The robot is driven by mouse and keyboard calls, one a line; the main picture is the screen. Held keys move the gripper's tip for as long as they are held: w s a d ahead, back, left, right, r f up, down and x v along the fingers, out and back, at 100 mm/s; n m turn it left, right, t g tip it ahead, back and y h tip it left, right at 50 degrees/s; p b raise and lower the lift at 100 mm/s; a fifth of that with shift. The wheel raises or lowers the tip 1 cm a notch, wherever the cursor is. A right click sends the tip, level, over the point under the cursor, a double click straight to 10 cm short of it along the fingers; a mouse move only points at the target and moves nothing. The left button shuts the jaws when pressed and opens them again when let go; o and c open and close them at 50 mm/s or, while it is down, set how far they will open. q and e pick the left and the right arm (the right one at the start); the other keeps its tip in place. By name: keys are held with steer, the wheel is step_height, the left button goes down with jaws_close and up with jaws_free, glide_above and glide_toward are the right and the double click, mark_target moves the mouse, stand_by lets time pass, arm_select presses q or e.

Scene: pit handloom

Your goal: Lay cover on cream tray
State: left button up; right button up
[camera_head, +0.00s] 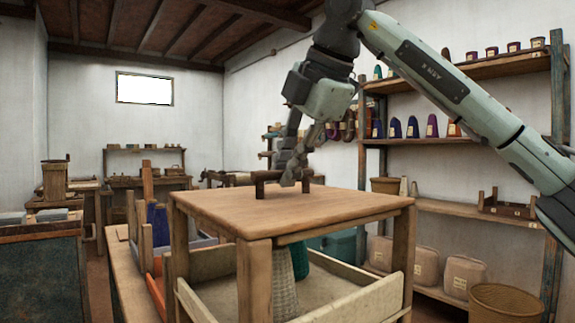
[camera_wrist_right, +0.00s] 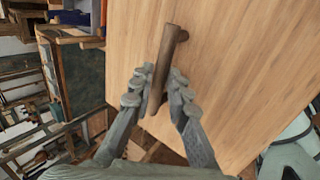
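The wooden cover (camera_head: 330,208) is a flat, level board with a dark bar handle (camera_head: 262,178) on top. It also shows in the right wrist view (camera_wrist_right: 240,60), with its handle (camera_wrist_right: 170,45). My right gripper (camera_head: 300,176) comes down from above, and its fingers (camera_wrist_right: 160,85) are closed on both sides of the handle. The cream tray (camera_head: 345,303) is below the board, with low pale walls. A pale textured cone (camera_head: 284,290) and a green cone (camera_head: 299,262) stand in it, partly hidden by the board. My left gripper is out of view.
Wooden posts (camera_head: 254,285) stand under the board's corners; I cannot tell whether the board rests on them. A shelf rack (camera_head: 470,140) with cones and boxes is at right. A basket (camera_head: 505,300) stands at front right. A bench (camera_head: 130,270) is at left.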

steer(key=o, duration=0.4)
steer(key=v, duration=1.2)
